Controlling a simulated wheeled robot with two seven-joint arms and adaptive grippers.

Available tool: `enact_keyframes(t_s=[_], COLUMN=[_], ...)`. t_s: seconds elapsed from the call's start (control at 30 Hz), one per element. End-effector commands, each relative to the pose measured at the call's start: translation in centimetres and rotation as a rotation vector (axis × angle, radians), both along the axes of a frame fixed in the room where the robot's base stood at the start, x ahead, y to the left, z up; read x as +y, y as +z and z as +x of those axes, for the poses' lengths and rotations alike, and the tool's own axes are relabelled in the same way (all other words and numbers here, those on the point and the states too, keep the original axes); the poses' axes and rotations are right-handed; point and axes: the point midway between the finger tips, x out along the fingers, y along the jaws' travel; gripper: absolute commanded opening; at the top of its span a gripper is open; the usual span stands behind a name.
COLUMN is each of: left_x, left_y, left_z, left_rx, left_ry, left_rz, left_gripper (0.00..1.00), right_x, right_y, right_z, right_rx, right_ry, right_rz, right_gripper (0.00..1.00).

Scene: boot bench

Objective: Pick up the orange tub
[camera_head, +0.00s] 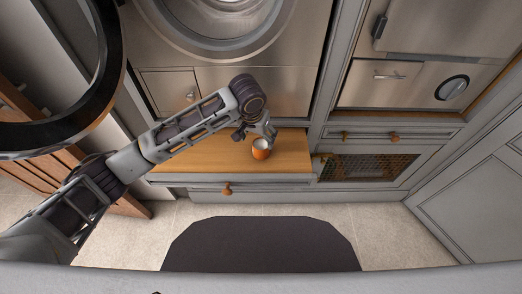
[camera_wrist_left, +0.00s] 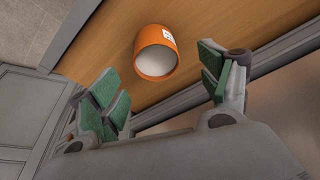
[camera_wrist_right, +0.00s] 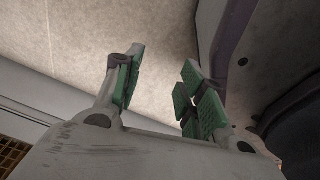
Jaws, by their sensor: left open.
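The orange tub (camera_head: 261,152) stands on the wooden bench top (camera_head: 205,160), near its right part. It is a small round tub with a pale inside and a white label, which shows in the left wrist view (camera_wrist_left: 143,62). My left gripper (camera_head: 262,134) is at the tub's far side in the head view. In the left wrist view the left gripper (camera_wrist_left: 165,88) is open and its green pads stand apart, with the tub beyond the tips between them. Nothing is held. My right gripper (camera_wrist_right: 158,88) shows only in the right wrist view, open and empty above a pale floor.
A washing machine (camera_head: 220,95) stands behind the bench. A drawer with a wooden knob (camera_head: 226,190) is under the bench top. A mesh-front compartment (camera_head: 368,168) is to the right. A dark mat (camera_head: 260,245) lies on the tiled floor. The bench top left of the tub is clear.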

Motion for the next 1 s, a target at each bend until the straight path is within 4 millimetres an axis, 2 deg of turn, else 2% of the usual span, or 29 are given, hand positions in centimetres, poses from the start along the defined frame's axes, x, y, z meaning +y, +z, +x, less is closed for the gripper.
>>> enact_keyframes(t_s=[0.1,0.27,0.67,0.87,1.0], left_x=[-0.1,-0.2,-0.3,-0.6,-0.8], left_y=[-1.2,-1.7,-2.0,-3.7,-5.3], left_z=[0.3,0.5,0.5,0.6,0.8], left_rx=[0.0,-0.001,-0.001,0.0,0.0], left_ry=[0.001,0.0,0.0,0.0,0.0], left_rz=[0.0,0.0,-0.001,0.0,0.0], left_gripper=[0.78,0.78,0.78,0.78,0.78], right_x=[0.3,0.6,0.6,0.6,1.0], right_y=[0.2,0.5,0.2,0.0,0.2], right_z=[0.7,1.3,0.6,0.7,1.5], right_rx=[-0.011,-0.019,-0.008,-0.003,-0.014], right_ry=[-0.001,-0.001,-0.002,-0.004,-0.005], right_rz=[0.005,0.007,0.007,0.007,0.011], right_gripper=[0.4,0.4,0.4,0.4,0.4])
